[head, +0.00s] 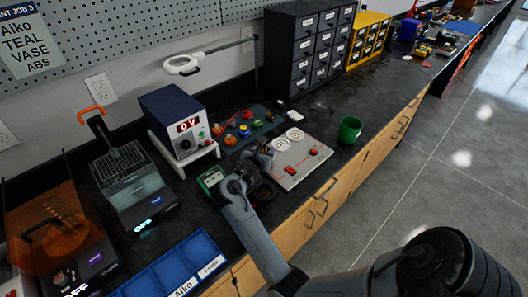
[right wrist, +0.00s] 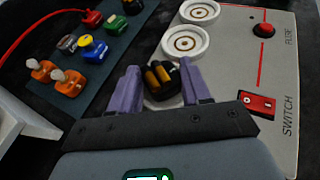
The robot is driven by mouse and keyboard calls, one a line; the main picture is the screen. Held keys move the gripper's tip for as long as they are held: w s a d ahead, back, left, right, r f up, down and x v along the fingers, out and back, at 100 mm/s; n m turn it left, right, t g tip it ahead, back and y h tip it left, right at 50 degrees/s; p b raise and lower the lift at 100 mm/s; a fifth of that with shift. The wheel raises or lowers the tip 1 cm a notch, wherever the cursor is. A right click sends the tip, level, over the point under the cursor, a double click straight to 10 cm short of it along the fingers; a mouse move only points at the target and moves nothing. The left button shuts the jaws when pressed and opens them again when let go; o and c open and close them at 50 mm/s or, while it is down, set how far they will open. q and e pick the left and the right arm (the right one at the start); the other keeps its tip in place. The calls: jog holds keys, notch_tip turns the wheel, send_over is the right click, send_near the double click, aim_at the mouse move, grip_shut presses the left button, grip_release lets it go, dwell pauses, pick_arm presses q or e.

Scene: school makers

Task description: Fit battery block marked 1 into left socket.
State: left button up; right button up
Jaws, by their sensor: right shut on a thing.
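My right gripper (head: 250,174) is over the bench at the left edge of the pale switch board (head: 306,166). In the right wrist view, its two purple fingers (right wrist: 162,88) are shut on a black battery block (right wrist: 160,92) with yellow cells. A pale round rim shows partly under the block; I cannot tell whether the block is seated or above it. No number is readable on the block. Two pale round sockets with ring marks (right wrist: 185,42) (right wrist: 200,11) show on the board beyond the block. My left gripper is not in view.
A dark mat with coloured clip parts (head: 243,130) lies behind the gripper. A power supply (head: 178,122) on a white stand is to the left. A green cup (head: 349,130) stands right of the board. Blue trays (head: 172,272) lie near the front edge.

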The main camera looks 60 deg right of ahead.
jog(key=shift+f, duration=0.25)
jog(key=o, duration=0.7)
jog(key=shift+o, duration=0.5)
